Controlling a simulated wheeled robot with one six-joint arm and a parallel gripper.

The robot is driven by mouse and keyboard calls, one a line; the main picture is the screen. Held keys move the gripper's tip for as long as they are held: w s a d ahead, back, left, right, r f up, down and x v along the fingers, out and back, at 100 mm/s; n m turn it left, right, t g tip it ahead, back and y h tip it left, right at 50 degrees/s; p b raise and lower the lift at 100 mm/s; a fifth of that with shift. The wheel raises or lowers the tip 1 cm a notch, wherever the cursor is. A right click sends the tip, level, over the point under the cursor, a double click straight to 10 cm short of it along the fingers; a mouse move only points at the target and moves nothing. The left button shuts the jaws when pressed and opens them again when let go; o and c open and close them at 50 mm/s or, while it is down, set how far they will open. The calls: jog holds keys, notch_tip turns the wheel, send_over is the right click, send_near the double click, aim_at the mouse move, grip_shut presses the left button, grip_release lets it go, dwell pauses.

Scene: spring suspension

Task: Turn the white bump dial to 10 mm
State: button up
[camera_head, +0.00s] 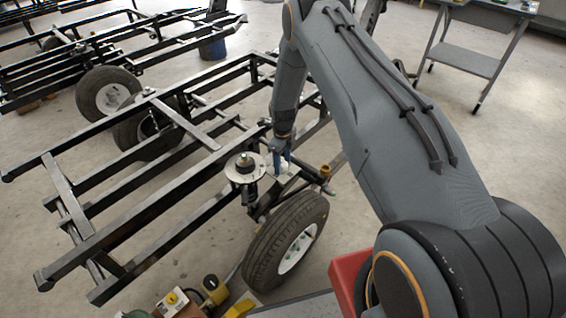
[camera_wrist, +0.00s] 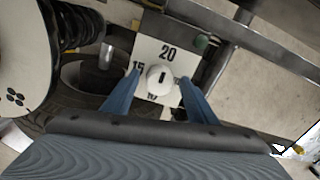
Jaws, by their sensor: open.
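The white dial knob (camera_wrist: 160,80) sits on a white plate (camera_wrist: 150,52) in the wrist view. The plate reads 20 at the top and 15 at the left; a number below the knob is partly hidden. A short dark mark on the knob lies roughly along the 20-to-bottom line; which end points is unclear. My gripper (camera_wrist: 161,76) is open, its blue fingers on either side of the knob. I cannot tell whether they touch it. In the head view my gripper (camera_head: 280,158) is low at the frame beside the wheel, and the knob is not clearly visible.
A round plate atop the spring (camera_head: 245,167) stands just left of my gripper; the black coil (camera_wrist: 75,25) shows in the wrist view. A tyre (camera_head: 285,240) is below. Frame rails (camera_head: 150,205) lie left. A green knob (camera_wrist: 202,41) is near the plate's upper right.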

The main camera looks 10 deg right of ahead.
jog(key=c, duration=1.1)
